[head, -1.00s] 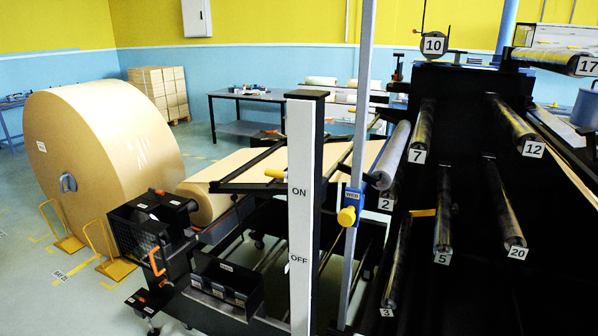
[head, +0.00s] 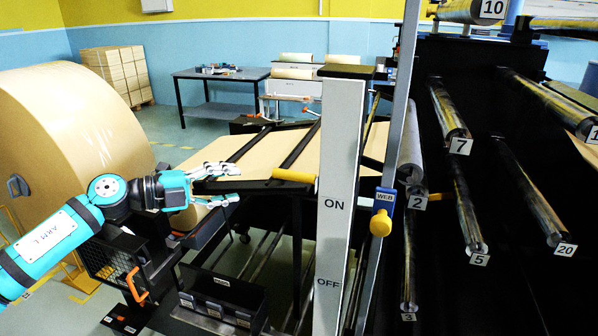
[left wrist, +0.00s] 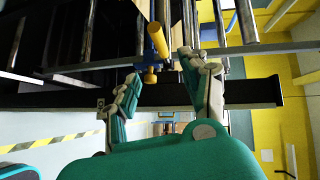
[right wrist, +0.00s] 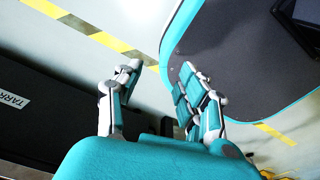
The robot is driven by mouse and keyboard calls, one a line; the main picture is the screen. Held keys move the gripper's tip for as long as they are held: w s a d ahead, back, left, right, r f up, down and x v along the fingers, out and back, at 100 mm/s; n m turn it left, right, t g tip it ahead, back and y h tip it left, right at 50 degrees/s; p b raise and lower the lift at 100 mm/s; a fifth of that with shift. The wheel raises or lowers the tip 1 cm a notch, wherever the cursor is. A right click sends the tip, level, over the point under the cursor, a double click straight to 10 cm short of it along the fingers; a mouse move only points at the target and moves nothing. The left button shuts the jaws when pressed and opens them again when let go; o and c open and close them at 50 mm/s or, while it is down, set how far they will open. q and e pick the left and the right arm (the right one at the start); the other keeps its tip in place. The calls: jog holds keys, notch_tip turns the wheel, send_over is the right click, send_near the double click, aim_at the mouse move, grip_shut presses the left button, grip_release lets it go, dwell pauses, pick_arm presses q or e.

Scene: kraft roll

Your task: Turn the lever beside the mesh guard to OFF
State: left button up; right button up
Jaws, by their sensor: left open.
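The white post (head: 337,150) carries ON near its middle and OFF lower down. The lever's yellow grip (head: 293,175) lies level, left of the post and a little above the ON label. The black mesh guard (head: 112,262) stands lower left, with an orange handle (head: 133,288) beside it. My left gripper (head: 228,185) is open and empty, left of the yellow grip and apart from it, pointing right. In the left wrist view its two fingers (left wrist: 160,70) are spread before the post's dark side. My right gripper (right wrist: 160,68) is open and empty, away from the lever.
A blue WEB clamp with a yellow knob (head: 380,223) sits on a grey upright just right of the post. Numbered rollers fill the right side. A large kraft roll (head: 70,130) stands at left. A black bin (head: 222,298) lies below my left gripper.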

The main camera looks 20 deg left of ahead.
pick_arm(q)
jog(key=p, duration=0.2)
send_near(290, 177)
jog(key=d, duration=0.1)
jog(key=p+x, duration=0.1)
jog(key=x, duration=0.4)
jog(key=p+x, duration=0.2)
jog(key=x, duration=0.2)
jog(key=shift+w, duration=0.55)
jog(key=shift+w+d+f, duration=0.2)
jog(key=shift+w+d, duration=0.1)
jog(key=shift+w, duration=0.05)
pick_arm(e)
jog(key=r, duration=0.5)
jog(key=shift+s+d+r, duration=0.15)
jog(key=shift+s+r, duration=0.1)
jog(key=shift+d, duration=0.1)
pick_arm(q)
jog(key=shift+c, duration=1)
grip_shut()
pick_arm(e)
jog(key=shift+d, duration=0.15)
